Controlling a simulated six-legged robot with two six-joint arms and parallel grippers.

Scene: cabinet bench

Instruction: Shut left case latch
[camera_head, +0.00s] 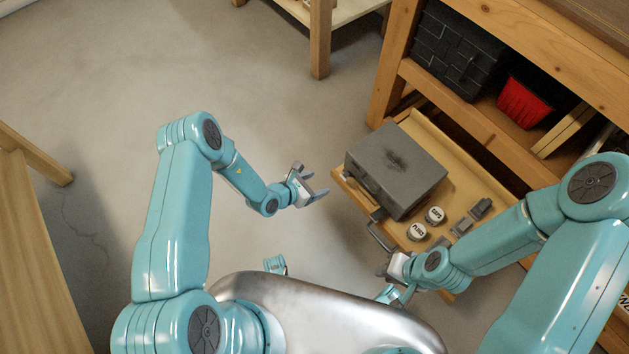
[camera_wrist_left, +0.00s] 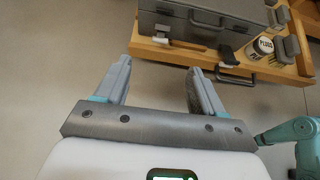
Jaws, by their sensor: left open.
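The grey case (camera_head: 397,165) lies with its lid down in the pulled-out wooden drawer. Its front also shows in the left wrist view (camera_wrist_left: 178,24), with a carry handle (camera_wrist_left: 208,17) in the middle. A small pale and dark latch (camera_wrist_left: 161,35) is at the left of the front. Another latch (camera_wrist_left: 228,56) hangs down at the right; I cannot tell exactly how either is fastened. My left gripper (camera_head: 317,183) is open and empty, in the air left of the drawer and apart from the case. My right gripper (camera_head: 385,268) is near the drawer's handle (camera_head: 379,238); its jaws are unclear.
Two round labelled jars (camera_head: 426,223) and small grey blocks (camera_head: 471,218) lie in the drawer beside the case. The wooden bench (camera_head: 480,105) holds a red bin (camera_head: 524,101) and black boxes (camera_head: 455,55). The floor left of the drawer is clear.

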